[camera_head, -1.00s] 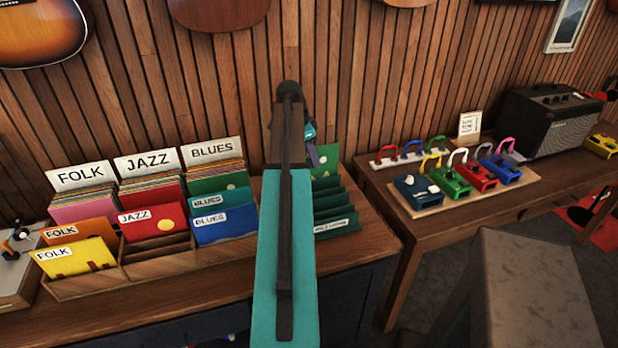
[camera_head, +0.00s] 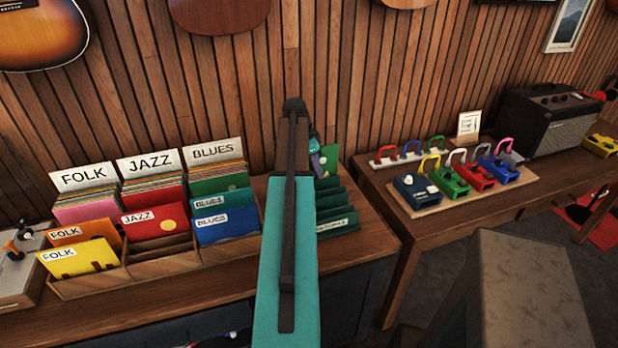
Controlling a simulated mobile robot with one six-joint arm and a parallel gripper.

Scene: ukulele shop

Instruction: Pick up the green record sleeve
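A green record sleeve (camera_head: 329,158) stands upright at the back of the green slotted rack (camera_head: 336,209), just right of my arm. My gripper (camera_head: 316,150) is at the far end of my teal arm, by the upright sleeve in the green rack. My arm hides most of it. I cannot tell whether its fingers touch the sleeve or are open or shut.
The wooden record bin (camera_head: 160,266) holds folk, jazz and blues sleeves left of my arm. A wood-slat wall (camera_head: 345,70) rises close behind the counter. A second table (camera_head: 490,215) at right carries colourful pedals and a black amplifier (camera_head: 548,122). A grey block (camera_head: 520,290) stands in front.

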